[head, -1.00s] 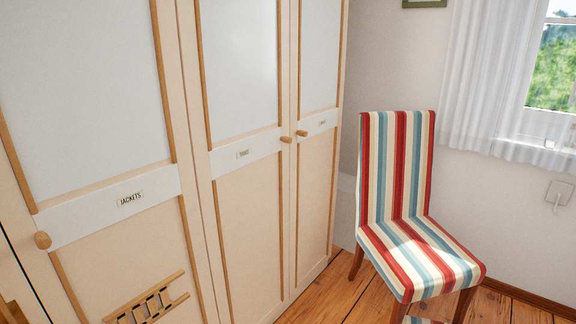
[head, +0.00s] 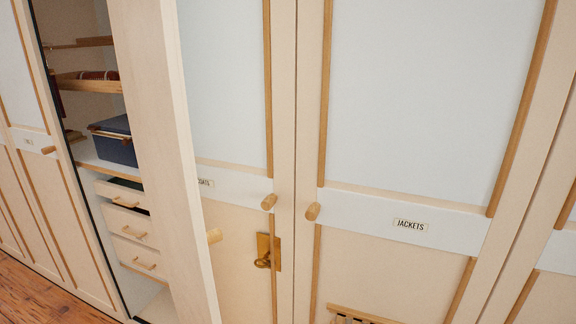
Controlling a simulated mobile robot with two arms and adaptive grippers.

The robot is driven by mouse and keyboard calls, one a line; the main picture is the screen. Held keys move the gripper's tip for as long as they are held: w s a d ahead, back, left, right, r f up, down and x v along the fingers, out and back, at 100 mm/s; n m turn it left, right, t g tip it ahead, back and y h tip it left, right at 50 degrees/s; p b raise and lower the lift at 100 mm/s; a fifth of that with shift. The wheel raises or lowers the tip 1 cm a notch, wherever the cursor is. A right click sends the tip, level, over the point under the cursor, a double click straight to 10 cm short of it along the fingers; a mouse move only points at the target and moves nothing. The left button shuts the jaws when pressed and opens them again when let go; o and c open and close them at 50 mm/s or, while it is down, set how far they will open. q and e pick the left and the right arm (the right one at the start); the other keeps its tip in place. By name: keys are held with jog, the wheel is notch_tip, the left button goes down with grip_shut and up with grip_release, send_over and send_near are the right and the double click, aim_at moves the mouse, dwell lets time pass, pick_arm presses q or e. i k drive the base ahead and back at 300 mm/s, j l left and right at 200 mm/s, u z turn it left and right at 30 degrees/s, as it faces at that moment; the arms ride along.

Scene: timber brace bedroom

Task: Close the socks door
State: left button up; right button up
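A cream wardrobe door (head: 160,120) stands open toward me on the left side of the head view, seen nearly edge-on. Neither of my grippers is in view.
The door labelled JACKETS (head: 400,120) is shut. The door labelled COATS (head: 232,100) beside it looks shut, partly hidden by the open door. Another shut door (head: 25,90) stands at far left. Wooden floor (head: 45,290) shows at lower left.

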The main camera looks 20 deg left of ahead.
aim_at(146, 37)
jog(key=i+l+u, duration=0.15)
jog(key=u, duration=0.3)
jog(key=i+l+u, duration=0.1)
jog(key=l+u, duration=0.2)
jog(key=u, duration=0.15)
jog(key=i+l+u, duration=0.1)
jog(key=l+u, duration=0.2)
jog(key=u, duration=0.15)
jog(key=l+u, duration=0.3)
jog(key=u, duration=0.15)
jog(key=l+u, duration=0.35)
jog(key=u, duration=0.15)
jog(key=l+u, duration=0.3)
jog(key=l, duration=0.3)
jog(key=k, duration=0.05)
